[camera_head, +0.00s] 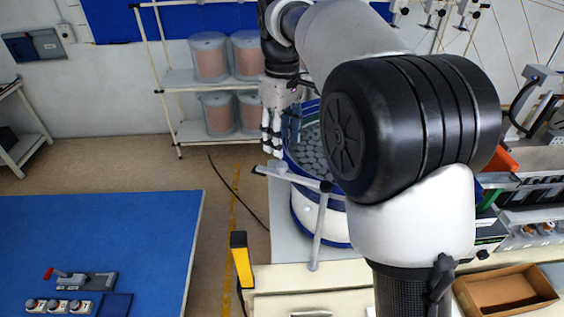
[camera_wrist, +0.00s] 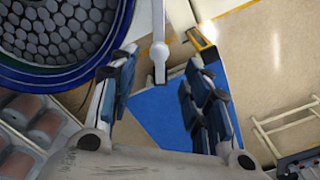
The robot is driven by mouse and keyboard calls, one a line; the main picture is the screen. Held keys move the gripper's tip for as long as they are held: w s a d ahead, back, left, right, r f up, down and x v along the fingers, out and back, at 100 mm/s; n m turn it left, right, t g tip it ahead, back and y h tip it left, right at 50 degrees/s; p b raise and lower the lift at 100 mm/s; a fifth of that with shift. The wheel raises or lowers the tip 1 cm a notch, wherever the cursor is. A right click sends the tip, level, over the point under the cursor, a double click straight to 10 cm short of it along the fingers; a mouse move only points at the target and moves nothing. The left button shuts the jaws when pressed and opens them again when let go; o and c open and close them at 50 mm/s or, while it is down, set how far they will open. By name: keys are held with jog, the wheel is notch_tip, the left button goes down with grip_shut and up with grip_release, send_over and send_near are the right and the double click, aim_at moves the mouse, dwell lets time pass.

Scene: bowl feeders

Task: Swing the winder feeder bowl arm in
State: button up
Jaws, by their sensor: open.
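The winder feeder bowl (camera_head: 335,232) is a white and blue drum filled with round grey pieces, partly hidden behind my arm. The wrist view shows its blue rim (camera_wrist: 60,77) at the upper left. The bowl arm (camera_head: 292,178) is a pale bar on an upright post, reaching left in front of the bowl. In the wrist view, the bar (camera_wrist: 158,22) comes down from the top edge, its end showing between my fingers. My gripper (camera_head: 280,145) points down beside the bowl's left side, above the bar's left part. Its fingers (camera_wrist: 160,72) are apart, with nothing gripped. Contact with the bar cannot be told.
A blue surface (camera_head: 100,240) lies at the left, with a red-handled fixture (camera_head: 80,278) on it. A yellow box (camera_head: 241,260) stands near the post. A rack with copper-coloured spools (camera_head: 208,60) is behind. A cardboard tray (camera_head: 505,290) sits at the right front.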

aim_at(282, 165)
notch_tip(282, 165, down, 7)
dwell(0.3)
jog(key=shift+w, duration=0.1)
jog(key=shift+c, duration=0.5)
grip_shut()
